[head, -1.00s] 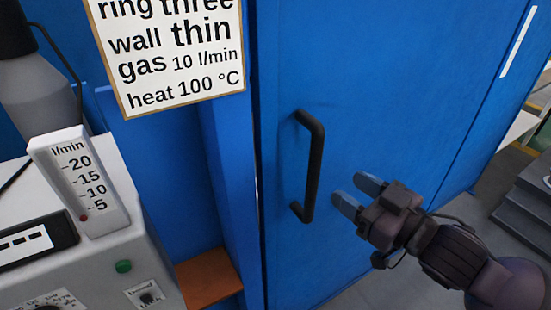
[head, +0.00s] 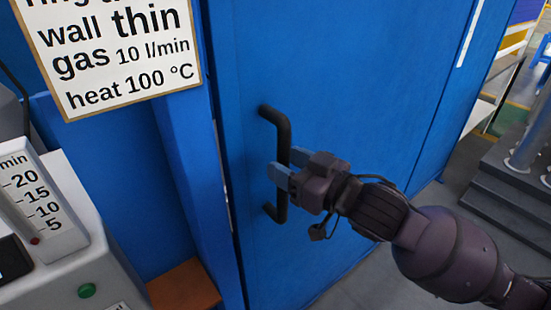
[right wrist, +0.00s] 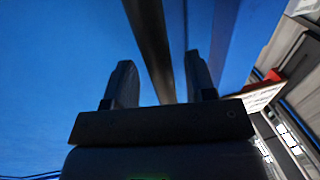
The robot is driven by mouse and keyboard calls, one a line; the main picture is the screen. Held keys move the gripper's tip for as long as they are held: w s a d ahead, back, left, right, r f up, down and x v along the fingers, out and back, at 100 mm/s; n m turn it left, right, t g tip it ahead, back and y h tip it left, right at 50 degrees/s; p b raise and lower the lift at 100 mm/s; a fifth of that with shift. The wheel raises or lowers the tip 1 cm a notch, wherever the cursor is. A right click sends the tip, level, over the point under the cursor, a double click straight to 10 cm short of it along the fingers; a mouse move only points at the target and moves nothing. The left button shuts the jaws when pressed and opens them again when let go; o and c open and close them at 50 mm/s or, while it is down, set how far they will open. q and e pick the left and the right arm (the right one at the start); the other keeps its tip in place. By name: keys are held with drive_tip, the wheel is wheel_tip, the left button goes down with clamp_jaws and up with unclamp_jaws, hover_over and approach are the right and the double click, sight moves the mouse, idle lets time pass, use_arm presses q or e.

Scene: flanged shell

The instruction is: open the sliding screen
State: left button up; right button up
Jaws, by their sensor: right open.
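The blue sliding screen (head: 370,80) fills the middle of the head view, with a black bar handle (head: 283,130) upright near its left edge. My right gripper (head: 285,165) is open at the middle of the handle. In the right wrist view the handle (right wrist: 150,45) runs down between the two spread fingers of the right gripper (right wrist: 160,85). The fingers stand either side of the bar; I cannot tell whether either touches it. A narrow gap shows along the screen's left edge. My left gripper is not in view.
A grey device with a flow scale (head: 35,205) and a green button (head: 86,290) stands at the left. A sign (head: 115,50) hangs above it on the blue wall. Grey steps (head: 515,180) stand at the right, beyond the screen.

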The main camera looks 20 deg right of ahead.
drive_tip(key=shift+x, duration=1.55)
drive_tip(key=shift+c, duration=0.2)
clamp_jaws()
